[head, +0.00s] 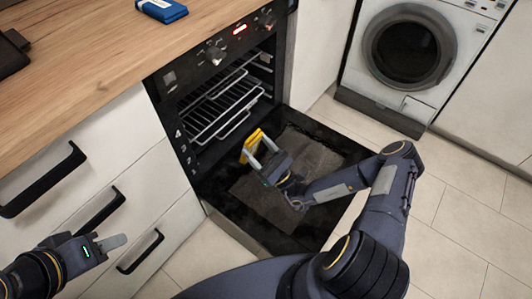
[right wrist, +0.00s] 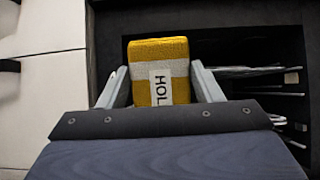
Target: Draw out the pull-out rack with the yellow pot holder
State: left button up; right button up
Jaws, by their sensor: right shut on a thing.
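The yellow pot holder (head: 252,145) is between the fingers of my right gripper (head: 266,163), just in front of the oven opening. In the right wrist view my right gripper (right wrist: 160,92) is shut on the pot holder (right wrist: 158,58), which has a pale band and a white label. The pull-out rack (head: 225,108) is a wire rack inside the oven, behind and left of the pot holder. In the right wrist view its wires (right wrist: 245,72) show to the right. Whether the pot holder touches the rack I cannot tell. My left gripper (head: 110,243) is at the lower left, empty, its finger opening unclear.
The oven door (head: 232,221) is folded down under my right arm. Drawers with black handles (head: 140,252) stand left, a washing machine (head: 408,52) at the back right. The tiled floor (head: 455,225) is clear at right.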

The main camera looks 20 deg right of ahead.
jog(key=w+a+f+b, duration=0.2)
jog(key=w+a+b, duration=0.2)
jog(key=w, duration=0.4)
jog(key=w+a+f+b, duration=0.3)
jog(key=w+a+b, duration=0.2)
jog(key=w, duration=0.3)
jog(key=shift+a+f, duration=0.15)
jog(key=shift+a, duration=0.75)
jog(key=shift+d, duration=0.1)
dwell(0.4)
